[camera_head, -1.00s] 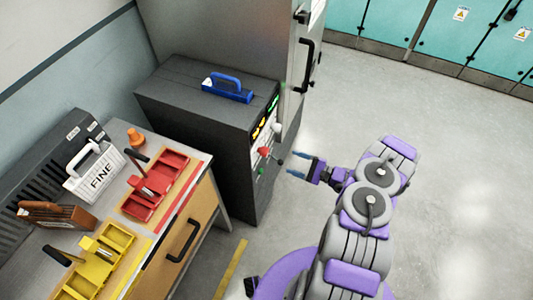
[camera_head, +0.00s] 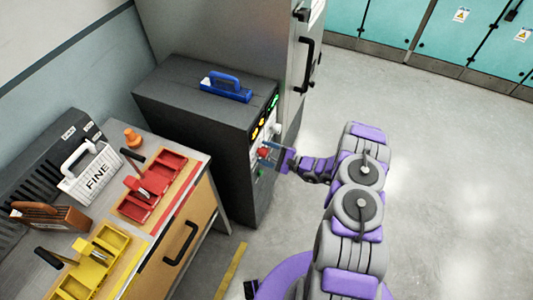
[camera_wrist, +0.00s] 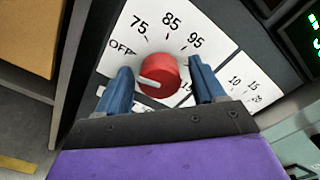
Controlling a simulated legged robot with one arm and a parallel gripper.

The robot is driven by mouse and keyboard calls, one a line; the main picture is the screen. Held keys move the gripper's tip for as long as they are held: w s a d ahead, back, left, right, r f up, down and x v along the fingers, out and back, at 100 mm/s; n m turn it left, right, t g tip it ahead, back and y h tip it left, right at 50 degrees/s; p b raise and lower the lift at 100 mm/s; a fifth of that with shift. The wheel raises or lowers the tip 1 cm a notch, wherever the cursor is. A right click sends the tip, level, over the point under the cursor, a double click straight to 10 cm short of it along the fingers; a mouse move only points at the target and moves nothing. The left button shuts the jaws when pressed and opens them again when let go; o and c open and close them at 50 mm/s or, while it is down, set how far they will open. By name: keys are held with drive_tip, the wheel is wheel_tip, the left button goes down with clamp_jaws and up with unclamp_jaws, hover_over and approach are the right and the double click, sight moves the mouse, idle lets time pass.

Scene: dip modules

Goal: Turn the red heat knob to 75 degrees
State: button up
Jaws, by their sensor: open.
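The red heat knob (camera_wrist: 158,76) sits on a white dial plate (camera_wrist: 190,30) marked OFF, 75, 85 and 95. Its white pointer line aims left, near the OFF mark and short of the 75. My gripper (camera_wrist: 164,85) is open, with one blue finger on each side of the knob; I cannot tell whether either finger touches it. In the head view the knob (camera_head: 264,153) shows small on the front of the dark cabinet (camera_head: 200,125), with my gripper (camera_head: 272,158) right at it.
A second dial scale and a green display (camera_wrist: 305,40) lie to the right of the knob. A blue-handled block (camera_head: 226,88) stands on top of the cabinet. A bench with red (camera_head: 160,180) and yellow trays (camera_head: 95,262) is at the left. The floor at right is clear.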

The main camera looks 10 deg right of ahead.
drive_tip(key=c, duration=1.1)
drive_tip(key=shift+o, duration=0.2)
drive_tip(key=shift+m, duration=0.3)
drive_tip(key=m, duration=0.3)
drive_tip(key=shift+f+b, duration=0.1)
drive_tip(key=shift+b, duration=0.3)
drive_tip(key=shift+m+b, duration=0.7)
drive_tip(key=shift+m, duration=1.4)
drive_tip(key=o, duration=1.1)
drive_tip(key=shift+c, duration=0.2)
